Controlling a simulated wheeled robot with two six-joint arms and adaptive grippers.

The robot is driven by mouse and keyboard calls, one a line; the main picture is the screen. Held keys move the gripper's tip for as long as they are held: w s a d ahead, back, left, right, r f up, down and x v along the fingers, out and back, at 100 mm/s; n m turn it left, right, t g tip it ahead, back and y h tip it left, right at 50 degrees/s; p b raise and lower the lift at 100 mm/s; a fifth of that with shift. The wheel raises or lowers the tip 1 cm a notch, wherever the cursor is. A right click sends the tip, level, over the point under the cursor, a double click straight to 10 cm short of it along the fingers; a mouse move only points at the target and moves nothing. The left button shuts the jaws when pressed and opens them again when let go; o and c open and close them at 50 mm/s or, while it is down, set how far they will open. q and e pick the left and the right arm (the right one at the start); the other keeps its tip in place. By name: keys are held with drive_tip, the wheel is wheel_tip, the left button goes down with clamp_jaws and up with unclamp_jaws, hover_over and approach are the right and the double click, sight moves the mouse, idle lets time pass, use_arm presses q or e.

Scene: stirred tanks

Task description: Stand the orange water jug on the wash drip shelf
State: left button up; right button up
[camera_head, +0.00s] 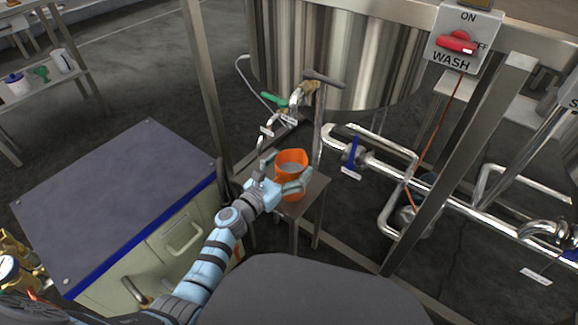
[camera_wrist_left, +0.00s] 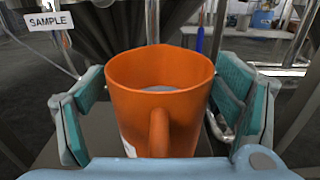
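The orange water jug (camera_head: 291,160) is upright, with greyish liquid inside, at a small grey stand (camera_head: 313,190) below the tank; its base is partly hidden, so I cannot tell whether it rests there. In the left wrist view the jug (camera_wrist_left: 160,88) fills the middle, its handle towards me. My left gripper (camera_head: 283,186) is around it, one finger on each side. The fingers are spread, with a gap beside the jug's left wall. No label marks a wash drip shelf; I cannot tell whether this stand is it. My right gripper is out of view.
A steel tank (camera_head: 345,60) and frame posts stand behind. The WASH switch box (camera_head: 458,42) is at upper right, with pipes (camera_head: 375,165) below it. A dark-topped cabinet (camera_head: 115,190) is at left. A far shelf (camera_head: 40,84) holds several containers.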

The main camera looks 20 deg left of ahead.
use_arm(q)
drive_tip(key=p+v, duration=0.1)
drive_tip(key=v, duration=0.6)
drive_tip(key=shift+r+p, duration=0.1)
drive_tip(key=shift+p, duration=0.25)
drive_tip(key=v, duration=0.5)
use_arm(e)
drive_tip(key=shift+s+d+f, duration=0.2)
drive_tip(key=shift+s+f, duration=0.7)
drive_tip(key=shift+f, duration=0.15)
